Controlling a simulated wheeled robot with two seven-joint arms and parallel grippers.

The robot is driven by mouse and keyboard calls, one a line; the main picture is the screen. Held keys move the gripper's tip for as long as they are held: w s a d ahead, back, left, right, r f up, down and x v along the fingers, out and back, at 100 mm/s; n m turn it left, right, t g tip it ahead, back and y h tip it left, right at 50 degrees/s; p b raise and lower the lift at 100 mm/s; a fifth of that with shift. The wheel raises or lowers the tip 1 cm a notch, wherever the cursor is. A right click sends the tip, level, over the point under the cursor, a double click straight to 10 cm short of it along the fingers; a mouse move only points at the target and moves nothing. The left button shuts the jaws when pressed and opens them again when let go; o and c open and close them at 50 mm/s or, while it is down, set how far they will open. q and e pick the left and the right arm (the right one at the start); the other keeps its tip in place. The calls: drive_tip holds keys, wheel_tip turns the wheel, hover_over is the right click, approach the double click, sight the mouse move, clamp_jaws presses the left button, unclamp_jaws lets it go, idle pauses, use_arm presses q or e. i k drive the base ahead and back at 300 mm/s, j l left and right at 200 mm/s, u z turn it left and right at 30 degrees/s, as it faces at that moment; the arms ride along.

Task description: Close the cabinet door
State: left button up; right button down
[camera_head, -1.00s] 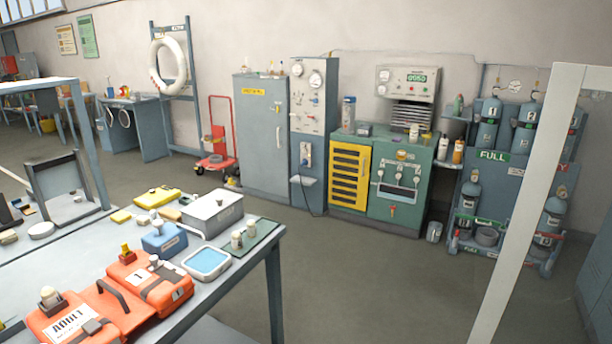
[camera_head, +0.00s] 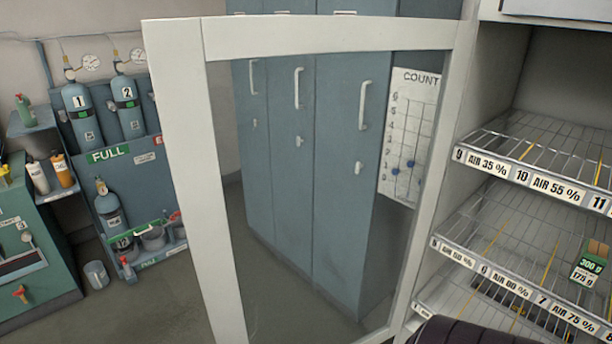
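The cabinet door (camera_head: 183,130) is a white frame around a clear pane. It stands open, swung out to the left of the cabinet, and I see blue-grey lockers through its pane. Its right side meets the cabinet (camera_head: 470,70); its lower edge is partly cut off by the picture. The cabinet's inside is exposed, with wire shelves (camera_head: 545,138) that carry numbered labels such as "AIR 35 %". A small green box (camera_head: 590,262) sits on a lower shelf at the right. Neither of my grippers is in view.
Blue-grey lockers (camera_head: 285,150) and a count chart (camera_head: 410,130) stand behind the door. A cylinder rack (camera_head: 130,170) and a green cabinet (camera_head: 35,255) are at the left. A small metal bin (camera_head: 97,274) stands on the floor. Some floor is clear left of the door.

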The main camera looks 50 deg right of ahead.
sight(178, 50)
drive_tip(key=i+z, duration=0.35)
drive_tip(key=i+j+z, duration=0.15)
drive_tip(key=i+z, duration=0.25)
drive_tip(key=i+j+z, duration=0.2)
drive_tip(key=z, duration=0.15)
drive_tip(key=i+j+z, duration=0.1)
drive_tip(key=z, duration=0.3)
drive_tip(key=i+j+z, duration=0.15)
drive_tip(key=z, duration=0.3)
drive_tip(key=i+j+z, duration=0.15)
drive_tip(key=z, duration=0.25)
drive_tip(key=i+j+z, duration=0.1)
drive_tip(key=z, duration=0.35)
drive_tip(key=j+z, duration=0.6)
drive_tip(key=z, duration=0.25)
drive_tip(key=j+z, duration=0.65)
drive_tip(key=j, duration=0.15)
